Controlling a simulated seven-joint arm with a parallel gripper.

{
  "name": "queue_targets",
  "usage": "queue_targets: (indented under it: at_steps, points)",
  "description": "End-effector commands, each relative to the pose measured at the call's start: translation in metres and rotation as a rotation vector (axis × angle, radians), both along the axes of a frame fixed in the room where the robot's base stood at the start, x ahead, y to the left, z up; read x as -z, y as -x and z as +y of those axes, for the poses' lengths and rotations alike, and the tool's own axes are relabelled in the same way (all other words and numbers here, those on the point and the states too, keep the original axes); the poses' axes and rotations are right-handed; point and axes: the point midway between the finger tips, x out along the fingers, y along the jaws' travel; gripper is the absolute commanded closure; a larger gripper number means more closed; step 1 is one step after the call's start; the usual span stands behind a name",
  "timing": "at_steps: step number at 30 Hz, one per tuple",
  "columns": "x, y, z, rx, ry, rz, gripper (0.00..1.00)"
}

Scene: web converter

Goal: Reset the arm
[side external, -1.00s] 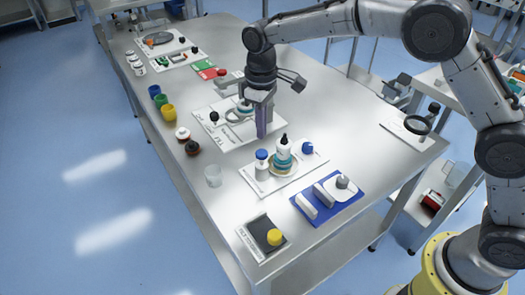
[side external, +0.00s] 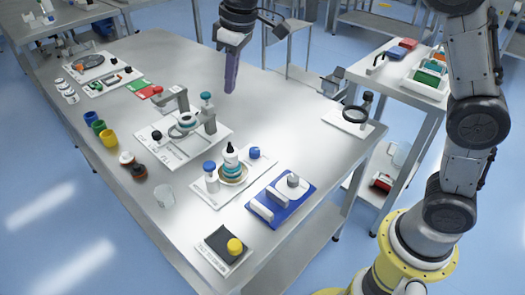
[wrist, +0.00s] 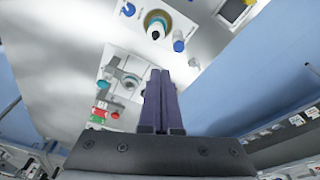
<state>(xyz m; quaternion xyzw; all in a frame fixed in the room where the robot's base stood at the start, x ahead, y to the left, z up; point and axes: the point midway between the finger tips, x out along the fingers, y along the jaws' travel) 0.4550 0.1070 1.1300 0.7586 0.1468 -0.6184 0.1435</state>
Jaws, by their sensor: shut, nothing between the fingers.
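My gripper (side external: 231,88) is raised well above the steel table (side external: 290,115), near its far right side. Its long purple fingers are together with nothing between them. The fingers also show closed in the wrist view (wrist: 159,72). In the side view it hangs up and to the right of the white board with the grey stand (side external: 183,122), touching nothing. That stand also shows in the wrist view (wrist: 126,82), left of the fingers.
A white tray with bottles (side external: 214,189), a blue tray (side external: 296,208) and a magnifier stand (side external: 352,115) are on the table. A side table (side external: 375,80) stands at the right. The air around my gripper is clear.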

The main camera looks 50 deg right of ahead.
Motion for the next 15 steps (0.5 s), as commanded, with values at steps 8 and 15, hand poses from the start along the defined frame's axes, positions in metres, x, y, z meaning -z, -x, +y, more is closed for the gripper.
queue_targets:
  at_steps: [8, 15]
  points:
    - [-0.06, 0.1, -0.06, 0.127, -0.035, -0.147, 1.0]
    - [-0.055, 0.195, -0.093, 0.244, -0.059, -0.25, 1.0]
